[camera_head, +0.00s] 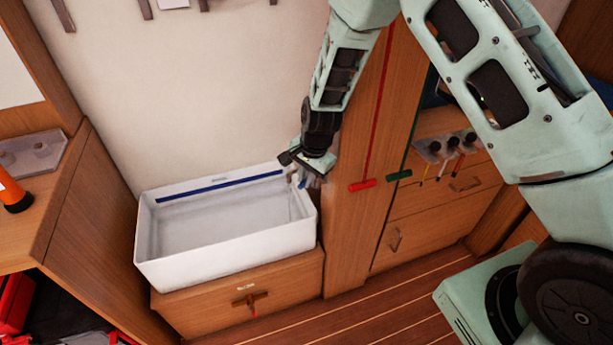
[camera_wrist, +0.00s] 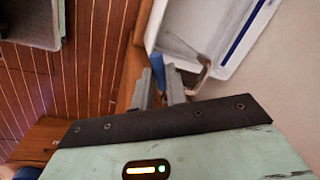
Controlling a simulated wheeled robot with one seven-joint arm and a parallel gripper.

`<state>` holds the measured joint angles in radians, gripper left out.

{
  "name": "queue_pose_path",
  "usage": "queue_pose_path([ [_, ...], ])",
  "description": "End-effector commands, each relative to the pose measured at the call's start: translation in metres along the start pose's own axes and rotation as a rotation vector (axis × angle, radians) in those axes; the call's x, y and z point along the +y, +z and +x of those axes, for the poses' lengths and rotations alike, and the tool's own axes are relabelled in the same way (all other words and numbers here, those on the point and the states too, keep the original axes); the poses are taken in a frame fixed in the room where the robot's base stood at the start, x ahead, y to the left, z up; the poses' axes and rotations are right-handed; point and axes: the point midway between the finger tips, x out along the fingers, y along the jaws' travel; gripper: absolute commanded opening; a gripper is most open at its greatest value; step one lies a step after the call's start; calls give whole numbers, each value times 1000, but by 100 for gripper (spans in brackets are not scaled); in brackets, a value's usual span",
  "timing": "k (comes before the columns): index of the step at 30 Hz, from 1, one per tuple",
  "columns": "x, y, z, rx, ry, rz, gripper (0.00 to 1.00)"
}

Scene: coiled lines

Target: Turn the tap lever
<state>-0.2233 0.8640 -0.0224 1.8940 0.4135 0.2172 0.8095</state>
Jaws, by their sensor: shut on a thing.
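The tap (camera_wrist: 205,68) is a metal spout at the white basin's edge in the wrist view. Its blue lever (camera_wrist: 158,70) stands between my fingertips. My gripper (camera_wrist: 160,92) is shut on the lever. In the head view my gripper (camera_head: 300,176) is at the back right corner of the white basin (camera_head: 225,247), and it mostly hides the tap there. How far the lever is turned cannot be told.
Right of the basin, a red handle (camera_head: 362,185) and a green handle (camera_head: 399,175) hang on lines by the wooden panel. A brown handle (camera_head: 249,300) is on the cabinet front below. An orange torch (camera_head: 14,195) stands at left. Striped floor lies open in front.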

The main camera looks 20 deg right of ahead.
Motion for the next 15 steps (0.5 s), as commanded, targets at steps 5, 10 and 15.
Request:
queue_pose_path([
  [5,-4,1,-1,14,2,69,0],
  [10,-11,1,0,37,2,180,0],
  [15,-18,0,0,63,2,308,0],
])
